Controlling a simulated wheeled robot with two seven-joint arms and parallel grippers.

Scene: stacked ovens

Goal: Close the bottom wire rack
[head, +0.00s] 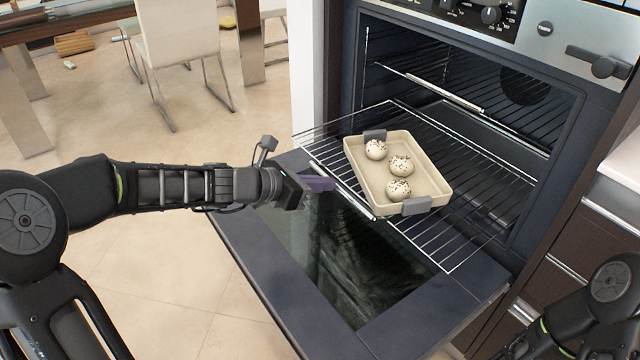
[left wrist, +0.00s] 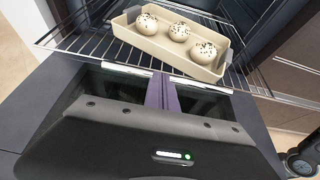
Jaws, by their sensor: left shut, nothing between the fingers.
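The bottom wire rack (head: 462,238) is pulled out of the oven over the open oven door (head: 255,249). A beige tray (head: 431,170) with three speckled buns (head: 400,166) stands on it. My left gripper (head: 326,184) is shut and empty, at the front edge of the rack near its light handle bar. In the left wrist view the purple fingers (left wrist: 161,90) lie together close to the rack's front bar (left wrist: 126,68); I cannot tell whether they touch it. Only part of my right arm shows at the lower right, and its gripper is out of view.
An upper wire rack (head: 440,93) sits inside the oven. The oven door hangs open below the bottom rack. Drawers stand to the right of the oven. A white chair (head: 178,35) and a table stand at the back left, with free tiled floor between.

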